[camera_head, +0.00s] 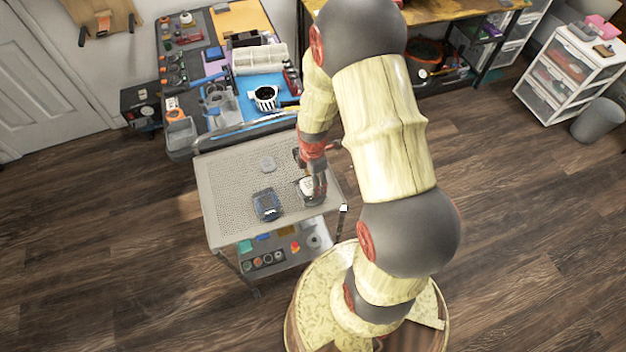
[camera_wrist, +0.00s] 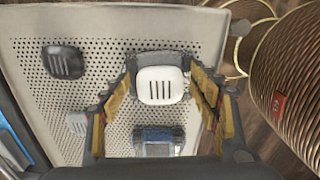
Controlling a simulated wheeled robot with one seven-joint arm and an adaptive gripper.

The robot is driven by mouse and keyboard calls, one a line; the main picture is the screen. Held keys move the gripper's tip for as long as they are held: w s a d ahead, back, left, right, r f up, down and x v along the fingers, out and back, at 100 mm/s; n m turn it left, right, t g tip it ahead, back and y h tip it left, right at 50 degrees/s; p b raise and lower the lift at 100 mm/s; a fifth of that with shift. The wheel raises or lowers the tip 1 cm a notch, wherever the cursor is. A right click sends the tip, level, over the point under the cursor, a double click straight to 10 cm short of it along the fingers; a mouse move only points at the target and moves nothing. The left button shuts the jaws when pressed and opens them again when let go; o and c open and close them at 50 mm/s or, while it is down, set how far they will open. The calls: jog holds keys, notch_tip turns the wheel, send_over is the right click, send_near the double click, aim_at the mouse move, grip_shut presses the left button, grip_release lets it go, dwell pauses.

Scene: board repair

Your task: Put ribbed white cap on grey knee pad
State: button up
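The ribbed white cap (camera_wrist: 160,84) has dark slots and shows between the fingertips of my gripper (camera_wrist: 161,75) in the wrist view. It also shows as a pale shape (camera_head: 307,185) below my gripper (camera_head: 314,189) in the head view. A grey padded piece (camera_wrist: 165,58), which looks like the knee pad, shows around the cap's edges. The cap appears to lie over it, mostly covering it; whether they touch is unclear. The fingers stand on both sides of the cap with narrow gaps, so my gripper looks open.
The perforated cart top (camera_head: 225,190) carries a blue device (camera_head: 267,205), a light grey slotted piece (camera_head: 267,163) and a dark slotted piece (camera_wrist: 64,62). Bare room lies between them.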

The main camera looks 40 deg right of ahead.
jog(key=shift+o, duration=0.4)
jog(key=a+r+m+t+p, duration=0.1)
jog(key=a+r+m+p, duration=0.15)
jog(key=r, duration=1.15)
jog(key=a+r+m+t+p, duration=0.1)
jog(key=a+r+m, duration=0.25)
jog(key=r, duration=1.05)
jog(key=s+a+r+m+t, duration=0.1)
jog(key=s+a+r+m, duration=0.2)
jog(key=s+r+m, duration=0.2)
jog(key=s+a+r+m+t, duration=0.2)
jog(key=s+a+r+m, duration=0.2)
jog(key=s+r, duration=0.3)
notch_tip(320, 180, up, 2)
jog(key=shift+a+r+m+t, duration=0.1)
jog(key=shift+a+m+t, duration=0.1)
jog(key=shift+m+t, duration=0.15)
jog(key=shift+b, duration=0.3)
jog(key=shift+f+b, duration=0.7)
jog(key=shift+f, duration=0.1)
